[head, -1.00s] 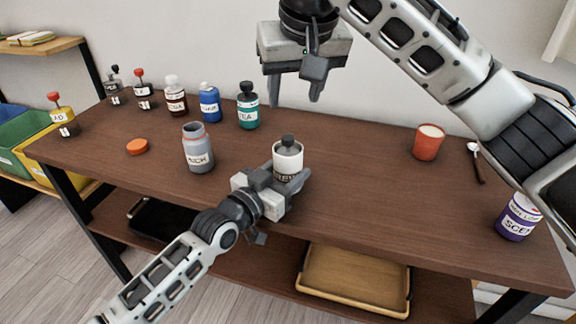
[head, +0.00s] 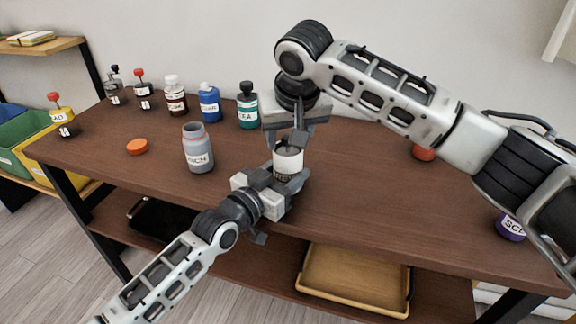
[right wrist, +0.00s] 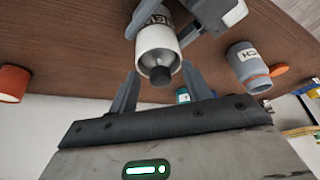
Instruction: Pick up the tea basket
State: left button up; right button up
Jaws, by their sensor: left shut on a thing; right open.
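I cannot make out a tea basket.
A grey open-topped jar (head: 197,150) and an orange lid (head: 137,147) are to the left. Several bottles line the back left. An orange cup (head: 423,153) and a purple jar (head: 508,228) are partly behind my right arm. A wooden tray (head: 355,280) is on the lower shelf.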

grip_shut()
jog(key=shift+r, duration=0.2)
notch_tip(320, 180, up, 18)
jog(key=shift+f, duration=0.2)
dwell(1.1)
dwell(0.3)
pick_arm(q)
jog(key=o, duration=1.1)
